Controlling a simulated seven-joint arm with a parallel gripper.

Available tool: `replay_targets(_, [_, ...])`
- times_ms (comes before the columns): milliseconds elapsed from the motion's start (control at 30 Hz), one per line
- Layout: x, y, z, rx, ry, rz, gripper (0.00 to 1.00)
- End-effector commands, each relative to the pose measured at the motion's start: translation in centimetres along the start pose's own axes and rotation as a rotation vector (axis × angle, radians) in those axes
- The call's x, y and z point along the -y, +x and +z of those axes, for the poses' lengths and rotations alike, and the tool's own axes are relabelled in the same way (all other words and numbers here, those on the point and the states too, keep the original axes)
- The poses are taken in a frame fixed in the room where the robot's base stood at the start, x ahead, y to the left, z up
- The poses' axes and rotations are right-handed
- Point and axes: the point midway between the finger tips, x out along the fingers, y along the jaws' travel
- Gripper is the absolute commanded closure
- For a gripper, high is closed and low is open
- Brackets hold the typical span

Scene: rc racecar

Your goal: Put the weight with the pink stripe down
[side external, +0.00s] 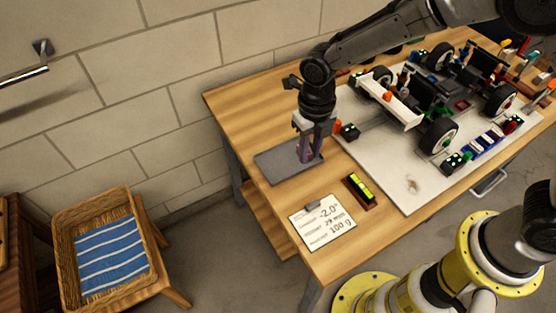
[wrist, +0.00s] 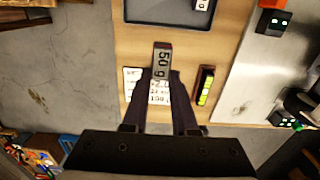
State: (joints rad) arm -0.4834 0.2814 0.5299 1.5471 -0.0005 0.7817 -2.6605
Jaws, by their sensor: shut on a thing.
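My gripper (wrist: 161,74) is shut on a grey weight (wrist: 162,58) marked "50 g", which shows between the fingertips in the wrist view. A thin reddish-pink band shows at the weight's far end. In the side view my gripper (side external: 311,158) points down in front of the dark grey tray (side external: 272,170); the weight is hard to make out there. I cannot tell its height above the table. The tray (wrist: 150,17) also shows at the top of the wrist view, with a small light marked block (wrist: 202,5) on it.
A white card (side external: 325,228) reading "-2.0°", "29 mm" and "100 g" lies near the table's front edge. A yellow-green level (side external: 360,188) lies beside it. The racecar (side external: 430,95) stands on a white board (side external: 385,165) to the right. An orange piece (side external: 337,127) is near the tray.

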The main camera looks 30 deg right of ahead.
Motion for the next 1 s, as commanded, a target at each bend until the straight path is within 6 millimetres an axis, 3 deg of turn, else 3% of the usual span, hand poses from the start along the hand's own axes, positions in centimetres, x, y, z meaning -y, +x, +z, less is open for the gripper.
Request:
replay_targets(200, [-2.0,2.1,4.0,-0.001,0.002,0.000,1.00])
replay_targets(433, [-3.4,5.9,6.7,-0.002,0.002,-0.001,1.00])
replay_targets(767, [-4.1,7.8,8.1,0.000,0.002,0.000,1.00])
replay_targets(1000, [-4.2,10.7,8.1,0.000,0.002,0.000,1.00])
